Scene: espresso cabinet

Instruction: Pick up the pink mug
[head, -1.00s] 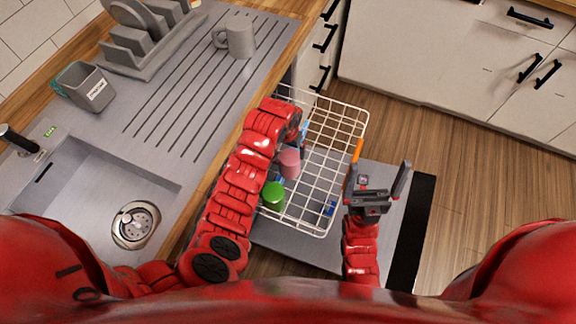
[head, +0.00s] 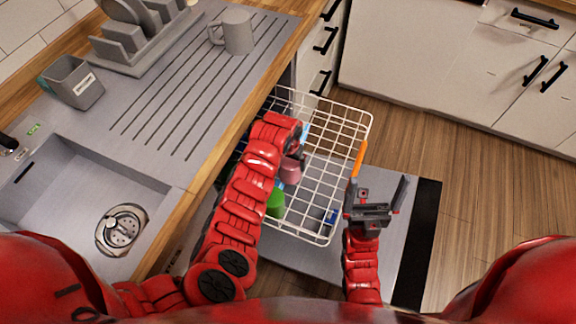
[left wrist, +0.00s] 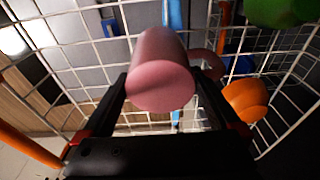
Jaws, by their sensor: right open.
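The pink mug (head: 291,170) is in the white wire basket (head: 325,240), partly hidden by my left arm in the head view. In the left wrist view the pink mug (left wrist: 160,85) has its flat round base toward the camera, and its handle shows to the right. My left gripper (left wrist: 160,75) is open, with a finger on each side of the mug and narrow gaps seeming to remain. In the head view its fingers are mostly hidden behind the wrist. My right gripper (head: 378,194) is open and empty, just right of the basket.
A green item (head: 275,203) stands in the basket near the mug. An orange rounded item (left wrist: 247,98) lies beside it in the left wrist view. Basket wires surround the mug. The counter at left holds a grey mug (head: 236,33), a grey holder (head: 75,83) and a sink (head: 60,205).

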